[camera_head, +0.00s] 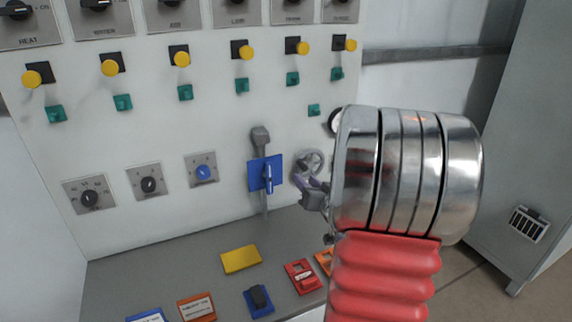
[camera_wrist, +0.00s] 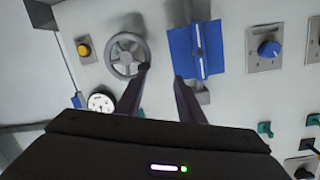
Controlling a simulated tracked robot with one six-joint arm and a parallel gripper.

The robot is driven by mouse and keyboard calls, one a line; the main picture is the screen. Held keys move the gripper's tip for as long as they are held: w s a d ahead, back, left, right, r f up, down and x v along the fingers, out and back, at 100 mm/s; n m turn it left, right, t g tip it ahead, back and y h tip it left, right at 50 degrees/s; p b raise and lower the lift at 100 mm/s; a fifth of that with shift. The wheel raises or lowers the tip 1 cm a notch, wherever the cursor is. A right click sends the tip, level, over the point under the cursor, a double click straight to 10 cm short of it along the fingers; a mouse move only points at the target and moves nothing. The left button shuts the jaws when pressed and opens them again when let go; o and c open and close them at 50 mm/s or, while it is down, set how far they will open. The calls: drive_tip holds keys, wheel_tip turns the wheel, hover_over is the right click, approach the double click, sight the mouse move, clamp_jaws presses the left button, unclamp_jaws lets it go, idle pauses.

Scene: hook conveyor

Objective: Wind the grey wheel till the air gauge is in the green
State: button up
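The grey wheel (camera_wrist: 126,55) is a small spoked handwheel on the white panel, left of my gripper in the wrist view. It also shows in the head view (camera_head: 309,160), partly covered by my gripper. The air gauge (camera_wrist: 101,102) is a round white dial near the wheel; its needle and green zone are too small to read. In the head view my arm mostly hides the gauge. My gripper (camera_wrist: 162,73) is open and empty. Its left fingertip overlaps the wheel's right rim in the picture; I cannot tell whether they touch. The other fingertip is by the blue plate.
A blue plate with a lever (camera_wrist: 197,52) sits close beside the wheel. A blue knob (camera_wrist: 269,49), yellow buttons (camera_head: 181,59) and green switches (camera_head: 185,92) are on the panel. A grey shelf (camera_head: 190,270) below holds coloured blocks, including a yellow one (camera_head: 240,259).

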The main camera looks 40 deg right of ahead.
sight(306, 169)
drive_tip(key=s+d, duration=0.1)
drive_tip(key=s+d+f+m+t, duration=0.1)
drive_tip(key=s+d+f+t, duration=0.1)
drive_tip(key=s, duration=0.1)
drive_tip(key=shift+s+d+y, duration=0.1)
drive_tip(key=shift+d+y, duration=0.15)
drive_tip(key=shift+y, duration=0.15)
drive_tip(key=x, duration=1.4)
drive_tip(key=shift+r, duration=0.2)
drive_tip(key=shift+c, duration=0.4)
drive_tip(key=shift+s, duration=0.1)
clamp_jaws()
